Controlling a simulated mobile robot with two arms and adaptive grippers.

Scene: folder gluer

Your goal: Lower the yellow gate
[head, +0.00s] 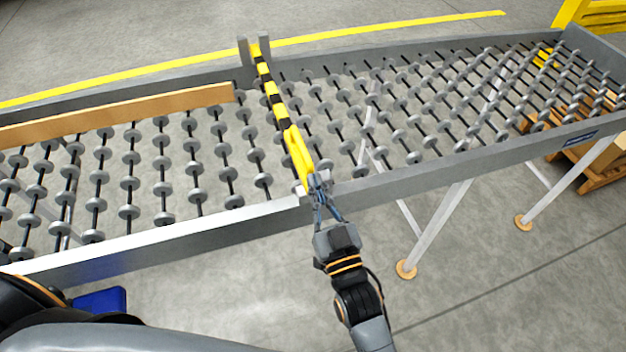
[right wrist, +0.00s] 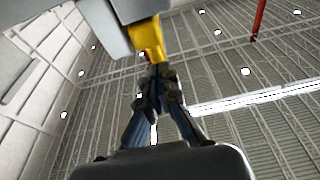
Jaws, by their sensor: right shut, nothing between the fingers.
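The yellow gate (head: 272,92) is a bar with black stripes. In the head view it spans the roller conveyor from a grey bracket on the far rail to the near rail, with a plain yellow near end. My right gripper (head: 318,184) is at that near end, beside the near rail, with its fingers together and empty. In the right wrist view the gate's yellow end (right wrist: 147,40) shows just beyond the closed fingertips (right wrist: 157,78); I cannot tell whether they touch. My left gripper is out of view.
The conveyor's near side rail (head: 420,172) runs under the gate's near end. A long brown board or box (head: 120,112) lies on the rollers left of the gate. Rollers to the right are mostly clear. Support legs (head: 435,228) stand right of my right arm.

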